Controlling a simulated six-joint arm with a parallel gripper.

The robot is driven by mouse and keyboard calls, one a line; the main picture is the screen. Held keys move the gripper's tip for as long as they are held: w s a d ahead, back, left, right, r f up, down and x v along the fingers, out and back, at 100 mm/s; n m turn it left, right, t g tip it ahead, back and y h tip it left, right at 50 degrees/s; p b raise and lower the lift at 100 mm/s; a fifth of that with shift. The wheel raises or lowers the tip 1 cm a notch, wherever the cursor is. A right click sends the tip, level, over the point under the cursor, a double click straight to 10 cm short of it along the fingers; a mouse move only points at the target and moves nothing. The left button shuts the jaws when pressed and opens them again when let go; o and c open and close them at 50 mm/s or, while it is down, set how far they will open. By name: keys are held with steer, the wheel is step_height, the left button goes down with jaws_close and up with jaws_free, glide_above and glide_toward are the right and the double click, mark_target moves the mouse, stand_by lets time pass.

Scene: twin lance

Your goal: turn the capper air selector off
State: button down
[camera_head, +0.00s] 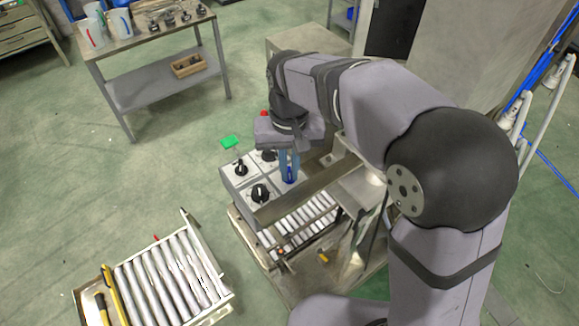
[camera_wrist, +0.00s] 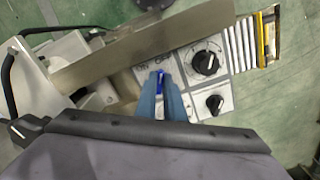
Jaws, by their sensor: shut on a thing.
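My gripper (camera_wrist: 161,93) has two blue fingers and is shut on this knob. Dark lettering that seems to read ON and OFF is printed just above the knob in the wrist view. The fingers hide much of the knob, so its exact pointing angle is hard to tell.
Black knobs sit on neighbouring grey panels: a large one (camera_wrist: 206,62) and a smaller one (camera_wrist: 214,103). A tan metal rail (camera_wrist: 150,45) runs close beside the blue knob. A roller conveyor (camera_head: 305,222) lies in front, and another (camera_head: 170,275) stands at lower left.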

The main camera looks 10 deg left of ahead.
mark_target(290, 174)
stand_by(0.3)
steer(key=c, duration=1.9)
jaws_free()
steer(key=shift+o, duration=0.2)
steer(key=shift+r, duration=0.1)
steer(key=shift+r+b, duration=1.1)
steer(key=shift+r, duration=2.5)
steer(key=shift+d, duration=0.1)
steer(key=s+d+f+p, duration=0.1)
steer(key=d+f+p, duration=0.3)
steer(key=d, duration=0.9)
steer(key=s+d+f+m, duration=0.3)
steer(key=s+d+f, duration=0.6)
steer(key=s, duration=0.1)
steer(key=shift+s+d+f, duration=0.15)
steer(key=shift+s+f, duration=0.05)
steer(key=shift+f, duration=0.15)
